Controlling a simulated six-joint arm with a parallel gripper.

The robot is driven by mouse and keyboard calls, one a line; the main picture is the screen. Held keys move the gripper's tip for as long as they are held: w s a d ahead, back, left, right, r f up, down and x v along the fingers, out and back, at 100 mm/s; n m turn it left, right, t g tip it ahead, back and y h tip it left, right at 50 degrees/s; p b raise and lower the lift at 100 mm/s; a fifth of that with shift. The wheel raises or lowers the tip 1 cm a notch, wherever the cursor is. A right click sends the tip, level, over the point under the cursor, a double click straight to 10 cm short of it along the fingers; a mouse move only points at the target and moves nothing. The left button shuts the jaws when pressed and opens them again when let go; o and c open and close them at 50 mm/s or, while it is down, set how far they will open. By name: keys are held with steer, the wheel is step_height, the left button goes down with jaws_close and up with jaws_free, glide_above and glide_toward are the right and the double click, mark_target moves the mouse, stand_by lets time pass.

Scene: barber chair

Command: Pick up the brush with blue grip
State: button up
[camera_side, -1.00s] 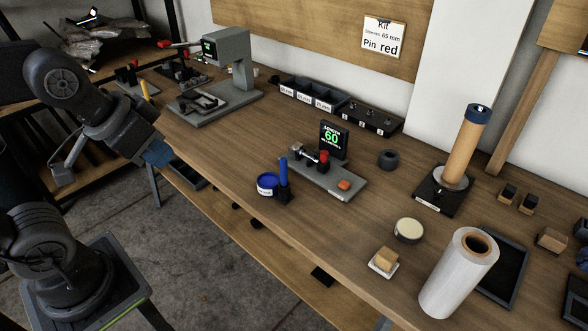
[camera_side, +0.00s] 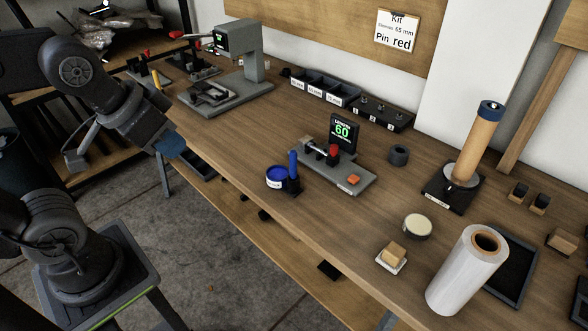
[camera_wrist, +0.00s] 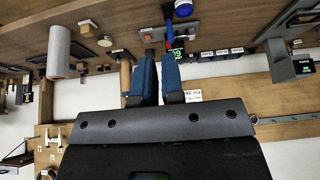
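The brush with blue grip (camera_side: 293,168) stands upright beside a round blue tin (camera_side: 274,178) near the front edge of the wooden bench, in the side view. In the wrist view, the blue grip (camera_wrist: 169,33) and the blue tin (camera_wrist: 183,9) show at the top, beyond my fingertips. My gripper (camera_side: 172,147) hangs to the left of the bench in the side view, well apart from the brush. In the wrist view, my gripper (camera_wrist: 158,60) shows two blue fingers with a narrow gap and nothing visible between them.
A grey fixture with a "60" display (camera_side: 343,132) stands just behind the brush. A grey press stand (camera_side: 240,60) is at the bench's far left. A white roll (camera_side: 467,270) and a tan cylinder on a stand (camera_side: 474,143) rise at the right.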

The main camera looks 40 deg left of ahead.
steer(key=o, duration=0.7)
steer(key=n+g+y, duration=0.2)
steer(key=n+g, duration=0.3)
steer(key=n, duration=0.8)
glide_above(293, 161)
step_height(293, 161, down, 8)
steer(key=shift+n, duration=0.3)
steer(key=f, duration=0.8)
steer(key=shift+w+a, duration=0.2)
steer(key=shift+w+a+f, duration=0.1)
steer(key=shift+a+f, duration=0.05)
steer(key=shift+f, duration=1.35)
steer(key=shift+w+a+f, duration=0.1)
steer(key=shift+f, duration=1.35)
